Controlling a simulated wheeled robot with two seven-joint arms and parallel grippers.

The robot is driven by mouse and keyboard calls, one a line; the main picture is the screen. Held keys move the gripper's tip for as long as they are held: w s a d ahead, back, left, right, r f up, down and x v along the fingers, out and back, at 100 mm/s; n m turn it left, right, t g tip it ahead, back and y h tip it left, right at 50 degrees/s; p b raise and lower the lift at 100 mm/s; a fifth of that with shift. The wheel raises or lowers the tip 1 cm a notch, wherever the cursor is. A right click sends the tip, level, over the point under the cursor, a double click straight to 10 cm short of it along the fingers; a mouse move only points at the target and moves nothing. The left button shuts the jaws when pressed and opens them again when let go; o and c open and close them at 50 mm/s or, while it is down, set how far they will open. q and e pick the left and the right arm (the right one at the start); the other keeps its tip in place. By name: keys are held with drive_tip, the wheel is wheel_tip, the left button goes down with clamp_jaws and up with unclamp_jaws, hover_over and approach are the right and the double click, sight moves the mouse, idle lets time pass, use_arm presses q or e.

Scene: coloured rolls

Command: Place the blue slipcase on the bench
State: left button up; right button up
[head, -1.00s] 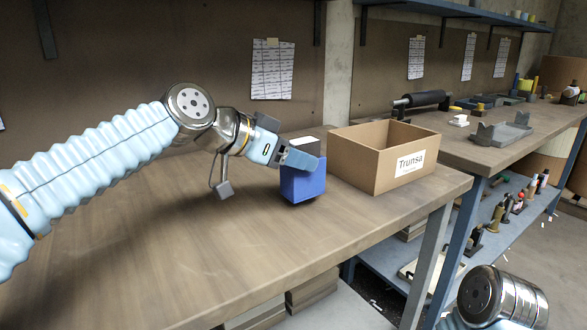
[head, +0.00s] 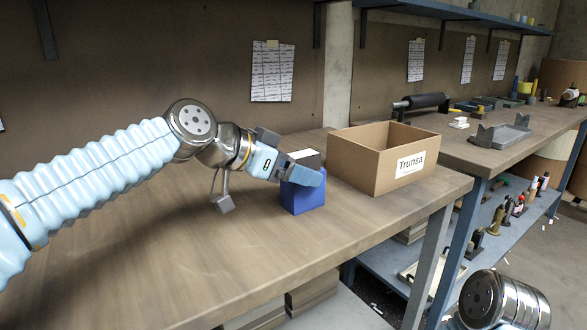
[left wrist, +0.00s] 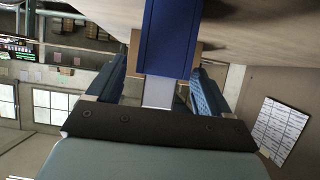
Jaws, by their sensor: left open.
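The blue slipcase (head: 304,198) stands upright on the wooden bench (head: 215,265), left of the cardboard box. Its top looks dark with a pale edge. My left gripper (head: 306,173) is open around the slipcase's upper part, one finger in front of its near side; the far finger is mostly hidden. In the left wrist view the blue slipcase (left wrist: 170,40) sits between the two fingers of my left gripper (left wrist: 160,82), with a gap on each side. My right gripper is out of view.
An open cardboard box (head: 365,160) labelled Trunsa stands just right of the slipcase. The bench's front edge lies to the right and below. The bench in front of and left of the slipcase is clear. A second bench (head: 465,150) holds a roller and tools.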

use_arm(q)
drive_tip(key=shift+r, duration=0.3)
drive_tip(key=v, duration=1.1)
drive_tip(key=shift+s+a+b, duration=0.2)
drive_tip(key=shift+a+b, duration=0.2)
drive_tip(key=shift+a, duration=0.05)
